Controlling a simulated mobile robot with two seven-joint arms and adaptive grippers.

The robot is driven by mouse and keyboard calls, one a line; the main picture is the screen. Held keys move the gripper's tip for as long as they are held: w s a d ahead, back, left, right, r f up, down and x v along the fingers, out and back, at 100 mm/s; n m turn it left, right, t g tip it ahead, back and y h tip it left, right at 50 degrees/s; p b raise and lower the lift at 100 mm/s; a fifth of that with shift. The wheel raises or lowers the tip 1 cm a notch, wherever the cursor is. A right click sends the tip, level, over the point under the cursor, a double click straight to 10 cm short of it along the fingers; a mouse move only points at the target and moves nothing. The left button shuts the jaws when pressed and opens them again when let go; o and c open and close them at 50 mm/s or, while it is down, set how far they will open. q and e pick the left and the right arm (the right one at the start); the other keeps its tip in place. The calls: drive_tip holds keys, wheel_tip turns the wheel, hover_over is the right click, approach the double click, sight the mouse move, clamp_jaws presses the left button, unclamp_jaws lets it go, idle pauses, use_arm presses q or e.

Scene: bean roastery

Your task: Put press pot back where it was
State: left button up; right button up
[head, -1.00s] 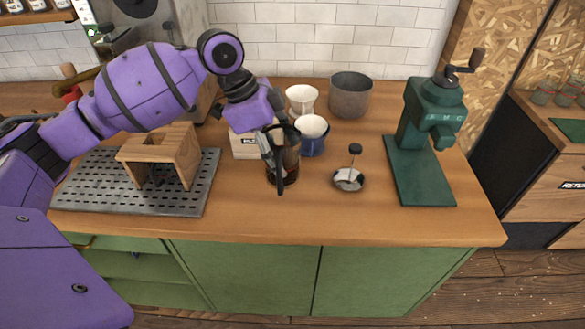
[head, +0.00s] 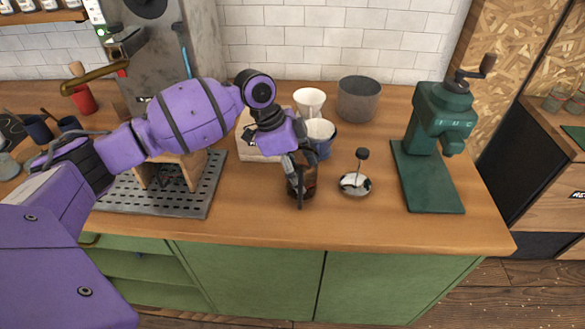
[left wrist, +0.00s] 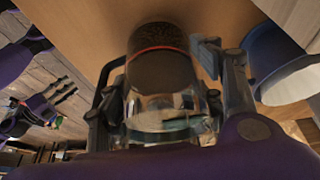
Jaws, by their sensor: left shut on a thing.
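The press pot (head: 308,180) is a clear glass beaker with dark contents, near the front middle of the wooden counter. My left gripper (head: 298,178) is shut on it and partly hides it. In the left wrist view, the pot (left wrist: 163,80) sits between the two fingers (left wrist: 160,95), with a red line around the glass. I cannot tell whether its base touches the counter. A round metal lid with an upright rod and black knob (head: 355,183) lies on the counter just right of the pot.
A blue cup (head: 320,150) stands close behind the pot, with a white dripper (head: 309,100) and grey canister (head: 358,98) farther back. A green grinder (head: 436,120) stands right. A perforated tray (head: 190,203) with a wooden stand is left. The counter's front strip is clear.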

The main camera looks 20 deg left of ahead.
use_arm(q)
drive_tip(key=o, duration=2)
drive_tip(key=shift+f, duration=0.1)
drive_tip(key=shift+c, duration=0.2)
drive_tip(key=v, duration=1.2)
